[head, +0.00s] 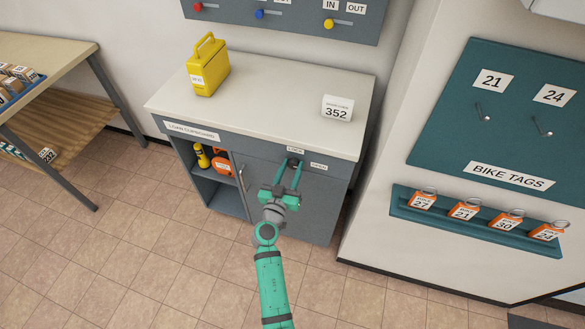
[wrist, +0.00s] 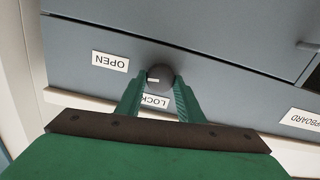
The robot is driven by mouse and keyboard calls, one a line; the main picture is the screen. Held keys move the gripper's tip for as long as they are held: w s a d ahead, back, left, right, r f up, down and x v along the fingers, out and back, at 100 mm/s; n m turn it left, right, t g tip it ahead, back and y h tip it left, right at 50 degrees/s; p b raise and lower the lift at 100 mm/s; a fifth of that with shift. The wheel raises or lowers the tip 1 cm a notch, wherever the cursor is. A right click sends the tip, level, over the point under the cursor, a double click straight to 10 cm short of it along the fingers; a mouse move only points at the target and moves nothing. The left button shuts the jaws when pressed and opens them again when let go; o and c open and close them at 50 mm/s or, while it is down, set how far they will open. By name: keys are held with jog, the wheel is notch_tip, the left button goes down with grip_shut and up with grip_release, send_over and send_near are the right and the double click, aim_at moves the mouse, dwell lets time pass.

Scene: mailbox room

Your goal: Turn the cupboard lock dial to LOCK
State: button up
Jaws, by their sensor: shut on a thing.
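The lock dial (wrist: 160,74) is a round dark knob on the grey-blue cupboard front (head: 310,205). In the upside-down wrist view, its small white mark sits on the left side, toward the OPEN label (wrist: 110,62) and slightly toward the LOCK label (wrist: 155,101). In the head view, the LOCK label (head: 295,151) is above the dial and the OPEN label (head: 319,166) is to its right. My gripper (head: 290,165) is shut on the dial, one green finger on each side. The fingers partly hide the dial in the head view and the LOCK label in the wrist view.
The cupboard's worktop (head: 270,110) holds a yellow case (head: 207,70) and a white 352 sign (head: 337,109). A door handle (head: 240,172) and open shelves are left of the dial. A wall with a bike tag rack (head: 475,221) stands right. The floor in front is clear.

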jog(key=n, duration=0.8)
jog(key=shift+a+f, duration=0.1)
jog(key=shift+a, duration=0.15)
jog(key=n, duration=0.4)
jog(key=shift+f, duration=0.1)
jog(key=n, duration=0.4)
jog(key=shift+f, duration=0.1)
jog(key=shift+n, duration=0.4)
jog(key=o, duration=1)
jog(key=shift+w, duration=0.1)
jog(key=shift+o, duration=0.2)
jog(key=shift+d, duration=0.15)
